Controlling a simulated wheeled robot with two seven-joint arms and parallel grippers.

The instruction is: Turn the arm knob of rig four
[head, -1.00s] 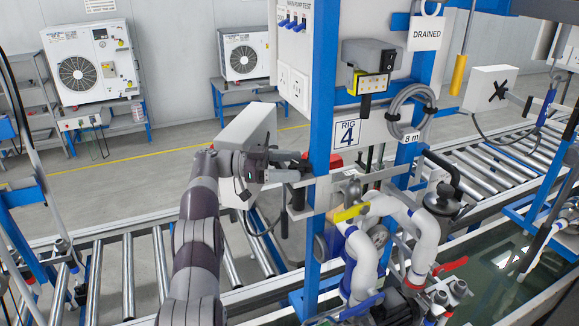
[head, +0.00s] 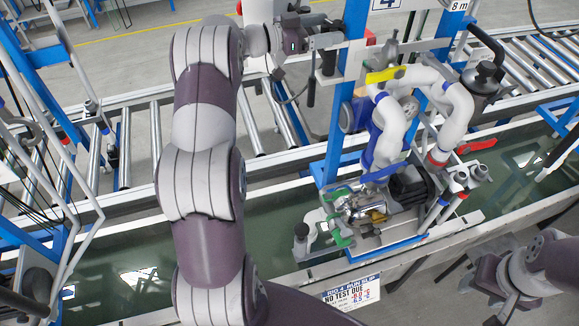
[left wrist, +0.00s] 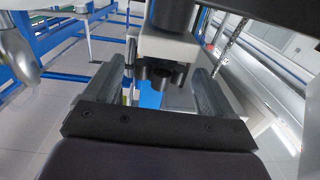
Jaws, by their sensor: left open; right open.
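Rig four (head: 388,3) is a blue-framed station, its number sign cut by the top edge in the head view. My left gripper (head: 312,42) is beside its blue post, at the end of a bracket with a dark upright cylinder (head: 328,62). In the left wrist view my left gripper (left wrist: 165,88) is open. Its two fingers stand either side of a black lobed knob (left wrist: 162,74) below a pale block (left wrist: 168,46). I cannot tell whether they touch it. My right gripper (head: 508,303) is low at the right, partly cut off, and holds nothing visible.
White hoses (head: 455,110), a yellow handle (head: 386,75) and a red lever (head: 478,144) crowd the rig right of my left gripper. A water trough (head: 125,270) and roller conveyor (head: 125,150) run across. A test slip (head: 350,291) hangs at the front.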

